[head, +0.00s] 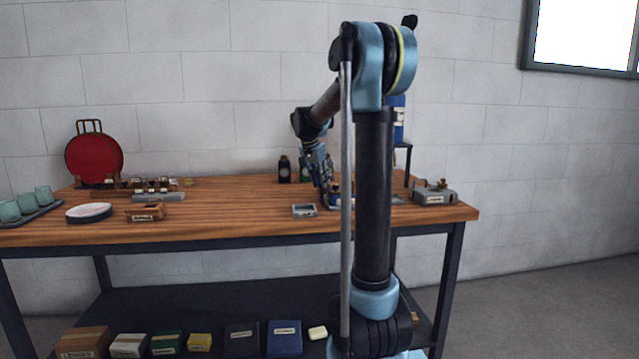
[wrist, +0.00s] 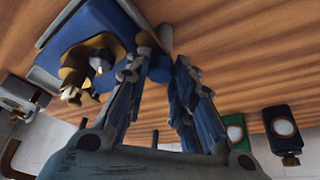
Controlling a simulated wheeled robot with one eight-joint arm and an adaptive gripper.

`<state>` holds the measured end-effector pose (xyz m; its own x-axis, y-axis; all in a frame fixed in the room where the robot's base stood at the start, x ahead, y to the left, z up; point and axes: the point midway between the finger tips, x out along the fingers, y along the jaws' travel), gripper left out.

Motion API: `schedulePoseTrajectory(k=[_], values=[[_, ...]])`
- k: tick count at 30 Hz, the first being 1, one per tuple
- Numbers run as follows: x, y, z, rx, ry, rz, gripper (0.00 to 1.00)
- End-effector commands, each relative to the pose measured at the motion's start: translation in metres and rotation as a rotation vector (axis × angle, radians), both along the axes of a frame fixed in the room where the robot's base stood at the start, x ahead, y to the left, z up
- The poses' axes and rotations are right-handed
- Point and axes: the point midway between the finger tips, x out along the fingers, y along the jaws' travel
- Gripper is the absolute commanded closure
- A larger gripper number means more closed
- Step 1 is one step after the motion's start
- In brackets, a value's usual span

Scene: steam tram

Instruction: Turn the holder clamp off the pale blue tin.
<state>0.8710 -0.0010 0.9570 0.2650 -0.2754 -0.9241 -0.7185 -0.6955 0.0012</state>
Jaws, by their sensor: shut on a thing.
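My gripper (wrist: 165,66) is shut, with a small blue part between its fingertips. This looks like a part of the holder clamp, but the fingers hide most of it. Brass parts (wrist: 78,74) beside the left finger in the wrist view seem to belong to the clamp. Behind them is a blue body (wrist: 88,28) on a grey plate; I cannot tell whether it is the holder or the tin. In the head view my gripper (head: 329,190) points down at the workbench, beside a small blue thing. No pale blue tin can be clearly made out.
The wooden workbench (head: 240,205) has a grey box with a brass knob (head: 435,194) at its right. A small pale case (head: 304,210) lies left of my gripper. Dark bottles (head: 284,170) stand behind.

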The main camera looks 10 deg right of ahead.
Motion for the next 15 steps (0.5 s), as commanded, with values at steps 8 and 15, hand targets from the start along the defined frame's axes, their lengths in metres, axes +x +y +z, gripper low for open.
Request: schedulePoseTrajectory(k=[8, 15], values=[[0.0009, 0.0013, 0.0002, 0.002, -0.002, 0.002, 0.57], [0.0003, 0.0008, 0.0001, 0.001, -0.001, 0.002, 0.57]])
